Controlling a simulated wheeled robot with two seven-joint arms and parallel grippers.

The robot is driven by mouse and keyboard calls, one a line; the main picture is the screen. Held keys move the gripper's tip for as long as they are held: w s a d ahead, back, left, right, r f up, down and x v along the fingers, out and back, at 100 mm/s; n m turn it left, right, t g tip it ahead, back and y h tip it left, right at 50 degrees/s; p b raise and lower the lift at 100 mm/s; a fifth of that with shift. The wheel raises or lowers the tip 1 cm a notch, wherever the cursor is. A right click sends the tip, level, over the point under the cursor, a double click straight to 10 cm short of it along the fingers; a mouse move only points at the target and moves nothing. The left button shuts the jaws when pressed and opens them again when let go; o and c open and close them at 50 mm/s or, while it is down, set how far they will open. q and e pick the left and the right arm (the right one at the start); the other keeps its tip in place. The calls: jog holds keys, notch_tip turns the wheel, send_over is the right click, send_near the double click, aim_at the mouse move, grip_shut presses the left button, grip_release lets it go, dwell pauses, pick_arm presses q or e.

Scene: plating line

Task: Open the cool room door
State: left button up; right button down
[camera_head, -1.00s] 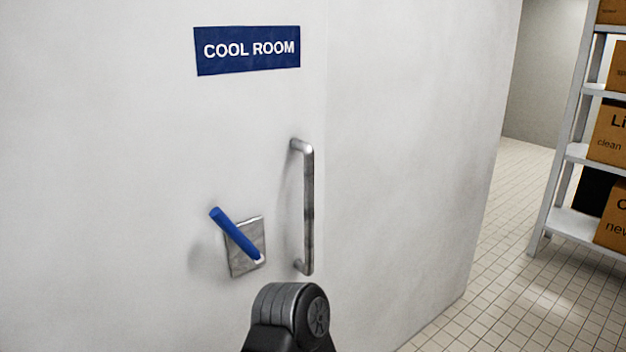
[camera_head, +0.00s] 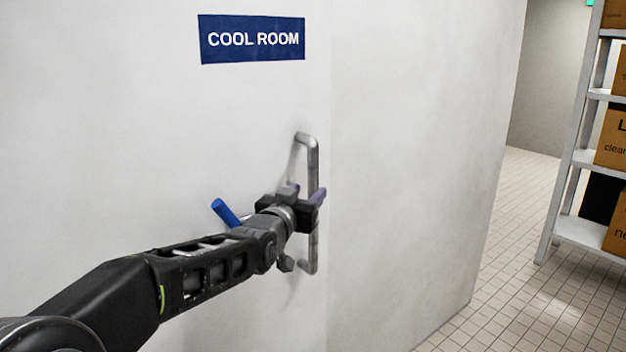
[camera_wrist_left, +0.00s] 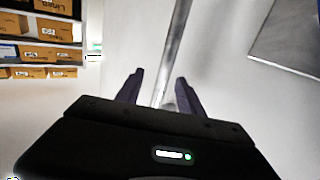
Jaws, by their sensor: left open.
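The cool room door (camera_head: 110,130) is a pale panel with a blue COOL ROOM sign (camera_head: 252,39). Its vertical metal pull handle (camera_head: 313,160) stands right of a blue latch lever (camera_head: 225,212); my left arm hides the lever's lower part and most of its plate. My left gripper (camera_head: 306,192) is open at the middle of the handle. In the left wrist view the fingers (camera_wrist_left: 158,92) are apart, with the handle bar (camera_wrist_left: 178,50) showing between them. Contact cannot be told. My right gripper is not in view.
A shelf rack (camera_head: 573,165) with cardboard boxes (camera_head: 613,135) stands at the right. Tiled floor (camera_head: 500,270) lies open between the pale wall and the rack. A grey flat panel (camera_wrist_left: 290,35) shows at upper right in the left wrist view; what it is is unclear.

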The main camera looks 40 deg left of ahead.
aim_at(311, 175)
pick_arm(q)
jog(key=shift+s+a+r, duration=0.2)
jog(key=shift+r, duration=0.35)
jog(key=shift+s+a+r, duration=0.15)
jog(key=shift+a+r, duration=0.05)
jog(key=shift+r, duration=0.3)
jog(key=p+x, duration=0.2)
jog(key=x, duration=0.5)
jog(key=shift+r+p, duration=0.1)
jog(key=shift+p, duration=0.25)
jog(key=shift+w+a, duration=0.2)
jog(key=shift+w, duration=0.2)
jog(key=shift+c, duration=0.2)
grip_shut()
